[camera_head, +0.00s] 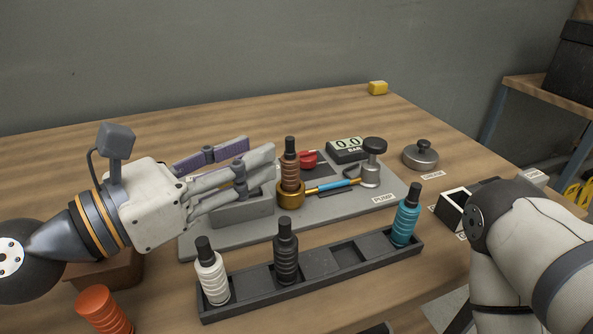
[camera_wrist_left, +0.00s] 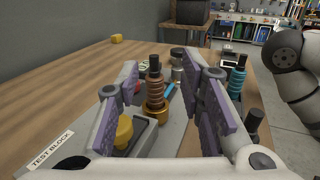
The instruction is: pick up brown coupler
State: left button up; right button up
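The brown coupler (camera_head: 290,172), ribbed with a dark top, stands upright in a brass ring socket (camera_head: 290,196) on the grey test block plate (camera_head: 250,232). My left gripper (camera_head: 262,149) is open, coming from the left, with its fingertips close to the left of the coupler. In the left wrist view the coupler (camera_wrist_left: 155,90) shows upright between the two spread fingers (camera_wrist_left: 163,65), farther out than the purple pads, and I see no contact. My right arm (camera_head: 530,255) shows at the right; its gripper is out of view.
A dark rack (camera_head: 345,284) in front holds white (camera_head: 212,277), black (camera_head: 286,258) and teal (camera_head: 406,221) couplers. An orange ribbed piece (camera_head: 104,310) is at front left. A pump (camera_head: 371,165) and gauge (camera_head: 347,149) stand right of the socket. The back left table is clear.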

aim_at(286, 140)
pick_arm(q)
jog(key=x, duration=0.8)
jog(key=shift+w+f, duration=0.4)
jog(key=shift+w, duration=0.15)
jog(key=shift+s+a, duration=0.1)
grip_shut()
